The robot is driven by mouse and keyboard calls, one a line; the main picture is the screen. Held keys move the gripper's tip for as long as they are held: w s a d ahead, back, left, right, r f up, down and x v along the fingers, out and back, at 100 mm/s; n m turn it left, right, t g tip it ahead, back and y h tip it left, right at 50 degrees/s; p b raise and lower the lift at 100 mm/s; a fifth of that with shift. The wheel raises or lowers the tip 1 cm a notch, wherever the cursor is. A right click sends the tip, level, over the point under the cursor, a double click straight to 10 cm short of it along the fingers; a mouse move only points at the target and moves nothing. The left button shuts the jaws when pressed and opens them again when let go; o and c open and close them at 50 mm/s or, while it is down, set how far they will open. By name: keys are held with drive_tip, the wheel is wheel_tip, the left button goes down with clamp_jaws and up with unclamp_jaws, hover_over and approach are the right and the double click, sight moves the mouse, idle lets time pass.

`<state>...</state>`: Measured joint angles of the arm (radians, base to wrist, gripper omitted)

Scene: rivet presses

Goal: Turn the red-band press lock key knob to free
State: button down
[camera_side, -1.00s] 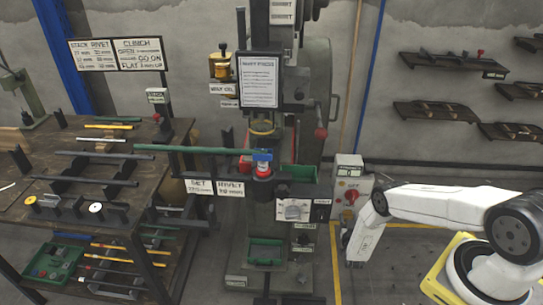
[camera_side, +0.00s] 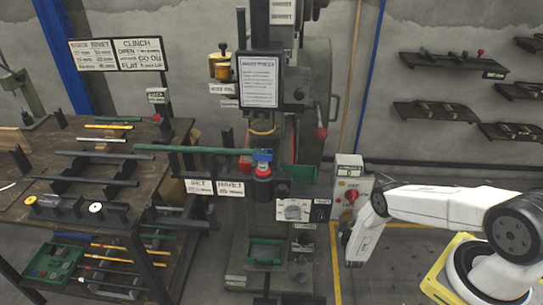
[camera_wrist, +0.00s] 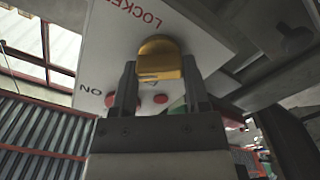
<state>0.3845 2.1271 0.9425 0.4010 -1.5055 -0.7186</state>
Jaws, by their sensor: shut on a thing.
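In the wrist view a rounded gold knob (camera_wrist: 160,58) stands on a white panel (camera_wrist: 105,35). The word LOCKED is printed just above it. My gripper (camera_wrist: 159,78) is shut on the gold knob, with one dark finger on each side. A dark slot shows low on the knob; which mark it points to I cannot tell. In the side view the press (camera_side: 263,120) stands in the middle, with a red part under a blue cap (camera_side: 262,156). My gripper's fingers and the gold knob cannot be made out there.
In the side view a control box (camera_side: 348,172) with a red switch stands right of the press. A workbench (camera_side: 100,175) with rods is at left.

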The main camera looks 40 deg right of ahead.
drive_tip(key=n, duration=0.5)
drive_tip(key=shift+f+n, duration=0.15)
drive_tip(key=shift+n, duration=2.35)
drive_tip(key=shift+c, duration=0.4)
unclamp_jaws()
drive_tip(key=shift+a, duration=0.15)
drive_tip(key=v, duration=0.7)
drive_tip(key=shift+s+a, duration=0.2)
drive_tip(key=shift+s, duration=0.15)
